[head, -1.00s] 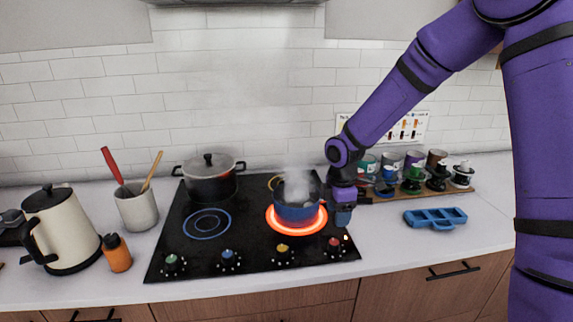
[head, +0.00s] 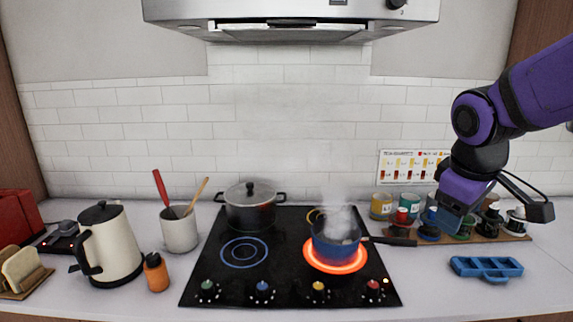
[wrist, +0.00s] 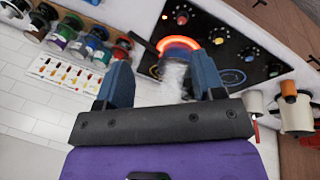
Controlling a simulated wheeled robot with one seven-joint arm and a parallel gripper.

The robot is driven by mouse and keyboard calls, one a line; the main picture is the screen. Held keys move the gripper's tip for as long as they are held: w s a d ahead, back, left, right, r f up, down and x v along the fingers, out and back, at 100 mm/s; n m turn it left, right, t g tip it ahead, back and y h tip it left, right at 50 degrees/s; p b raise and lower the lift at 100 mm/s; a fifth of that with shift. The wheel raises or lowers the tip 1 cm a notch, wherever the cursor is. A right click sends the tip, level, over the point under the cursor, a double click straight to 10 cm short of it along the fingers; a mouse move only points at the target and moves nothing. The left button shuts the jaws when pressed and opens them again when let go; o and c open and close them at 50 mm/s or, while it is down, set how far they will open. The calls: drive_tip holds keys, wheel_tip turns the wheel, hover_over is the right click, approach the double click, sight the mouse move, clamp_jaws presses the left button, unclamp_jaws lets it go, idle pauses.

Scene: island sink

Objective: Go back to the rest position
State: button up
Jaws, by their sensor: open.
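My gripper (head: 492,206) is at the right in the head view, raised in front of the jar rack. It is open and empty. In the wrist view its two blue-grey fingers (wrist: 165,85) stand apart with nothing between them. A blue saucepan (head: 336,240) steams on the glowing right burner, its dark handle (head: 390,241) pointing right. My gripper is clear of the pan, to its right and higher. The pan also shows in the wrist view (wrist: 180,50), partly veiled by steam.
A lidded pot (head: 250,208) stands at the back of the black cooktop (head: 215,275). A blue tray (head: 486,267) lies on the right counter. Several jars stand on a wooden rack (head: 515,237). A kettle (head: 110,245) and utensil crock (head: 180,232) stand left. The range hood (head: 290,22) hangs above.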

drive_tip(key=s+r+m+t, duration=0.1)
drive_tip(key=s+r+m, duration=0.1)
drive_tip(key=s, duration=0.4)
drive_tip(key=s+d+r+m+t+y, duration=0.1)
drive_tip(key=s+r+m, duration=0.1)
drive_tip(key=s+m, duration=0.2)
drive_tip(key=s, duration=0.3)
drive_tip(key=shift+d+r+m+y, duration=0.15)
drive_tip(key=shift+r+m+y, duration=0.1)
drive_tip(key=shift+m+y, duration=0.05)
